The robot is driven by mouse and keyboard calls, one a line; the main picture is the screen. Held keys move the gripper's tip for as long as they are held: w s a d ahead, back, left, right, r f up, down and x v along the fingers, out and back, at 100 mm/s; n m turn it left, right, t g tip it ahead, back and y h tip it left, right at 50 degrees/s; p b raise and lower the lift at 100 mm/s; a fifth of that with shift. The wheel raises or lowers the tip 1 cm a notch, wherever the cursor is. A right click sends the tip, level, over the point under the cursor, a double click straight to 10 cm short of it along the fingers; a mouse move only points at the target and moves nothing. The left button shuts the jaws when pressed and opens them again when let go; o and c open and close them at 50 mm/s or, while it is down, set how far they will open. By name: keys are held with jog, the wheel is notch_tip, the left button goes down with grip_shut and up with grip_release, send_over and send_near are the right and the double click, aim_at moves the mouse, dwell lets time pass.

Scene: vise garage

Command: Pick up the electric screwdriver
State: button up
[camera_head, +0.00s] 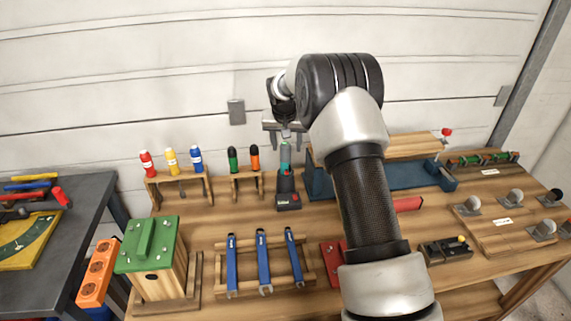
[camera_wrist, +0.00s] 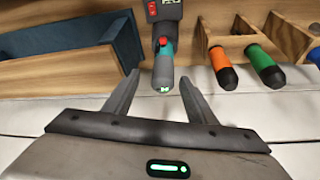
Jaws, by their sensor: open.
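The electric screwdriver (camera_head: 285,178) stands upright on the wooden bench, with a dark base with red marks, a grey body and a teal upper part. My gripper (camera_head: 285,134) is above it, open and empty. In the wrist view the screwdriver (camera_wrist: 164,48) extends from the top edge, and its rounded grey end lies between the fingers of my gripper (camera_wrist: 159,78) as seen there. A gap shows on each side of it. I cannot tell how far the fingers are from it in depth.
Orange and green-handled screwdrivers (camera_wrist: 223,68) stand in a wooden rack (camera_head: 246,183) beside it. A blue vise (camera_head: 405,174) is on the other side. In front lie blue wrenches (camera_head: 263,259) on a rack and a green-topped box (camera_head: 153,250). The wall is close behind.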

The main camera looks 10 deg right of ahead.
aim_at(285, 152)
jog(key=x, duration=0.3)
jog(key=p+x, duration=0.1)
jog(key=x, duration=0.1)
jog(key=shift+a+f, duration=0.15)
jog(key=shift+a, duration=0.15)
grip_shut()
